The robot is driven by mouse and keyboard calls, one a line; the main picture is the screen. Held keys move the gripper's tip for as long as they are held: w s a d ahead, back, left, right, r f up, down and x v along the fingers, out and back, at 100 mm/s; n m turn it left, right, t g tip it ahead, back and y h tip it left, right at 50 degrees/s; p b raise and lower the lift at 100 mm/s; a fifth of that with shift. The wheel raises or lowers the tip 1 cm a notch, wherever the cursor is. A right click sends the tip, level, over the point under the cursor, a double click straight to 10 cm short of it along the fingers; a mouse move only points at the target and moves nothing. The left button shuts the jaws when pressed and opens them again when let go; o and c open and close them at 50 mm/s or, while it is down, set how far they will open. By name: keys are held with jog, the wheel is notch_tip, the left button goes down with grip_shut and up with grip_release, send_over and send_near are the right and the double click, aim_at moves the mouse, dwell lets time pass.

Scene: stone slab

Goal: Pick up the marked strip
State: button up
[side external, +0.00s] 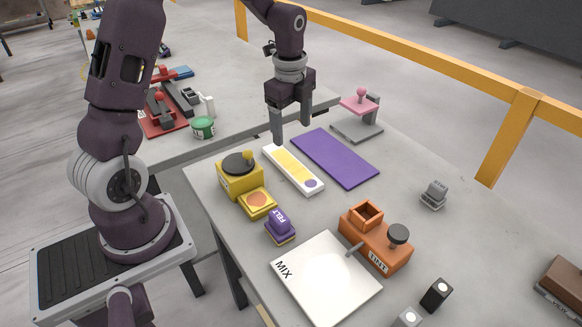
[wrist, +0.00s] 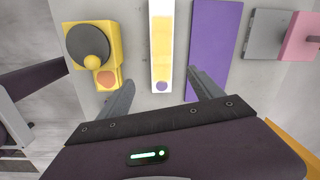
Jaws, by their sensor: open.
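The marked strip (side external: 293,169) is a white bar with a yellow band and a purple dot at one end. It lies flat on the slab, beside a purple mat. In the wrist view the strip (wrist: 161,50) runs up from the middle, its purple dot nearest me. My gripper (side external: 291,138) is above the far end of the strip and mat in the side view. In the wrist view my gripper's fingers (wrist: 160,85) are spread apart, with the dot end between them in the picture. Nothing is between the jaws that I can tell as held.
The purple mat (side external: 335,157) lies right of the strip. A yellow device (side external: 239,180) with a dark disc stands left. A purple FELT block (side external: 280,227), white MIX board (side external: 322,285), orange TINT unit (side external: 376,240) and pink-topped stand (side external: 358,118) are around it.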

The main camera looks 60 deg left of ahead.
aim_at(291, 165)
jog(key=a+f+m, duration=0.1)
jog(key=f, duration=0.1)
jog(key=w+f, duration=0.1)
jog(key=f, duration=0.1)
jog(key=a+f+m, duration=0.1)
jog(key=f, duration=0.1)
jog(key=shift+w+a+f+m+g, duration=0.2)
jog(key=shift+a+f+m+g, duration=0.1)
jog(key=shift+f, duration=0.1)
notch_tip(291, 165, down, 6)
jog(key=shift+d+f, duration=0.1)
jog(key=shift+f, duration=0.05)
grip_shut()
